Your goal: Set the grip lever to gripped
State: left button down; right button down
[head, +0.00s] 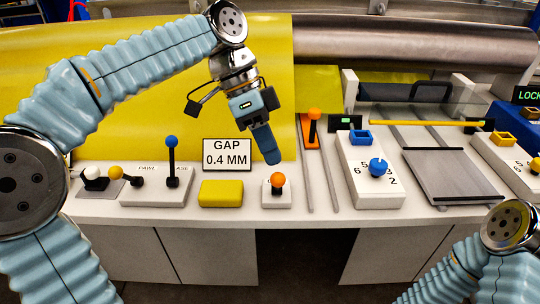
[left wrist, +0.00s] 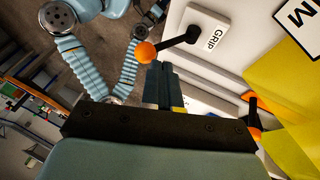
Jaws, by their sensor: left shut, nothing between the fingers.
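The grip lever (head: 278,180) has an orange ball knob and stands on a small white base (head: 282,200) at the front of the bench. In the left wrist view its orange knob (left wrist: 145,52) sits on a black stem rising from a plate marked GRIP (left wrist: 214,38). My left gripper (head: 272,158) points down, shut and empty, just above and behind the knob in the head view. In the left wrist view its closed fingertips (left wrist: 161,68) are beside the knob; whether they touch it I cannot tell. My right gripper is out of view; only part of that arm shows at lower right.
A GAP 0.4 MM sign (head: 227,154) and a yellow block (head: 221,193) stand left of the lever. A blue-knobbed lever (head: 172,160) is further left. An orange-knobbed lever (head: 313,125) and a numbered blue dial (head: 378,167) are to the right. A yellow sheet (head: 150,120) lies behind.

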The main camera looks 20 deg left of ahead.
aim_at(277, 183)
pick_arm(q)
jog(key=shift+s+d+f, duration=0.2)
jog(key=shift+s+f, duration=0.1)
jog(key=shift+s, duration=0.05)
jog(key=shift+s+d+f+t+b, duration=0.15)
jog(key=shift+s+f+b, duration=0.1)
jog(key=shift+s+b, duration=0.2)
jog(key=shift+s+d+f+t+b, duration=0.1)
jog(key=shift+s+f+t+b, duration=0.15)
jog(key=shift+b, duration=0.25)
jog(key=shift+r, duration=0.1)
